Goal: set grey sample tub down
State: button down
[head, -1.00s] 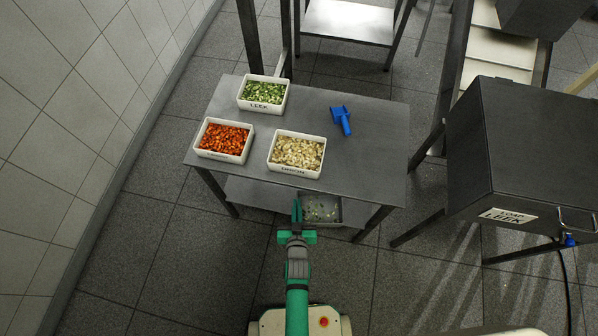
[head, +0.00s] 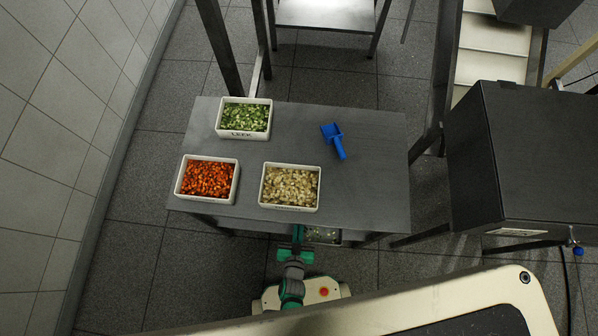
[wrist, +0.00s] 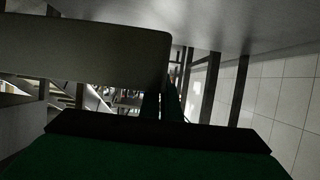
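The grey sample tub (head: 323,241) shows under the front edge of the steel table (head: 375,190). Pale green bits lie in it, and the table top hides its far part. My gripper (head: 298,234) is at the tub's left end, partly under the table edge. In the wrist view the tub (wrist: 85,62) fills the upper left as a large grey wall. My two dark fingers (wrist: 161,103) are close together at its right end and look shut on its wall. Whether the tub's base touches the lower shelf is hidden.
On the table top stand white tubs of leek (head: 243,118), orange pieces (head: 207,180) and pale pieces (head: 290,187). A blue scoop (head: 333,140) lies to their right. A dark machine (head: 540,160) stands right of the table, and a tiled wall (head: 60,110) is at left.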

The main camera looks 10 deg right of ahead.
jog(key=x, duration=0.6)
jog(key=shift+w, duration=0.2)
jog(key=w+f, duration=0.1)
jog(key=f, duration=0.1)
jog(key=w+f, duration=0.1)
jog(key=f, duration=0.1)
jog(key=w+d+f, duration=0.1)
jog(key=w+f, duration=0.1)
jog(key=shift+w+d, duration=0.1)
jog(key=shift+w, duration=0.05)
jog(key=shift+f, duration=1.55)
jog(key=c, duration=2)
grip_release()
jog(key=shift+f, duration=0.1)
